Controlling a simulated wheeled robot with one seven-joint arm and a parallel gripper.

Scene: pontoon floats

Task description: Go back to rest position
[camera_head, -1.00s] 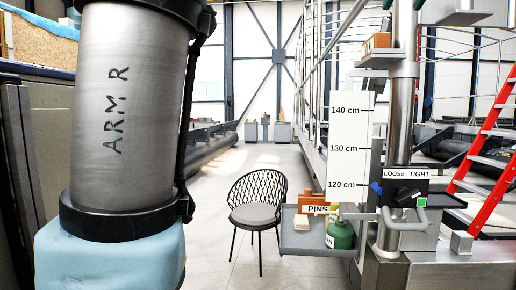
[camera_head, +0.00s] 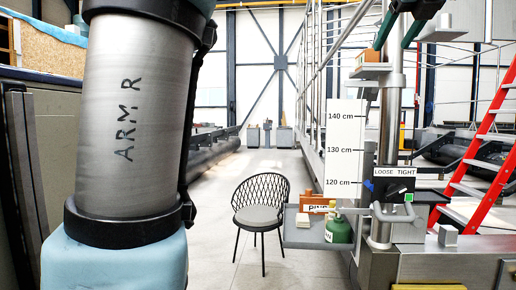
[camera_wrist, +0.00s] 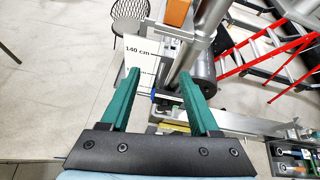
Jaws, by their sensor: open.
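My gripper (camera_head: 392,46) shows at the top right of the head view, in front of the steel post. It also fills the lower middle of the wrist view (camera_wrist: 158,72). Its two green fingers are apart, with nothing between them held. The fingers point toward the post (camera_wrist: 205,35) and the height scale (camera_wrist: 141,52). From these views I cannot tell how far the fingertips are from the post. My arm link marked ARM R stands large at the left of the head view.
A grey tray (camera_head: 297,240) holds a PINS box (camera_head: 318,205) and a green can (camera_head: 338,230). A LOOSE/TIGHT panel (camera_head: 395,187) is on the post. A black chair (camera_head: 260,212) stands left of the tray. A red ladder (camera_head: 480,150) is at right. The floor around the chair is open.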

